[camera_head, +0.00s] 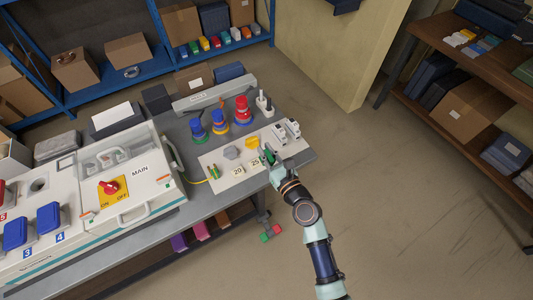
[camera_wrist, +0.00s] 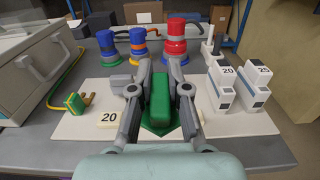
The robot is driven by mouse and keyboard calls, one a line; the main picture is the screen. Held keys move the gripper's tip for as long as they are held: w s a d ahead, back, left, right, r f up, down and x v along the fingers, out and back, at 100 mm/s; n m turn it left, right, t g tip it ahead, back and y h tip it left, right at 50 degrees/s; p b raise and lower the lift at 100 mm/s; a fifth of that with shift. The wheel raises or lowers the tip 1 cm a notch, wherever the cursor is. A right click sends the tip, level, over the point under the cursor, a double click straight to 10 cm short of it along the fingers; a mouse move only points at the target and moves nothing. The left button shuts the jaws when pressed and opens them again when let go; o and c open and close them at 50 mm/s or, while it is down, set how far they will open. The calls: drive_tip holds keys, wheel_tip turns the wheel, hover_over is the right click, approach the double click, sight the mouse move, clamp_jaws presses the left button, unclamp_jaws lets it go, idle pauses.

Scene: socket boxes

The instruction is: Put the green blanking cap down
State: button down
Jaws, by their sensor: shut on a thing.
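The green blanking cap (camera_wrist: 160,103) is between the fingers of my gripper (camera_wrist: 162,75), which is shut on it. In the wrist view it stands upright with a wider green part at its bottom, low over the white board (camera_wrist: 240,126). I cannot tell whether it touches the board. In the head view the cap (camera_head: 269,156) is mostly hidden by my gripper (camera_head: 271,160), at the board's right part, right of the "25" tag (camera_head: 256,161).
Two white breakers (camera_head: 286,131) stand close right of my gripper. A yellow cap (camera_head: 252,142) and grey cap (camera_head: 231,152) lie on the board. A yellow-green piece (camera_wrist: 75,103) is left. Blue plugs (camera_head: 198,131) and a red plug (camera_head: 242,112) stand behind.

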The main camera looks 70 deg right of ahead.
sight(267, 151)
wheel_tip(267, 151, up, 11)
drive_tip(key=p, duration=0.6)
drive_tip(key=shift+r, duration=0.15)
drive_tip(key=shift+p, duration=0.3)
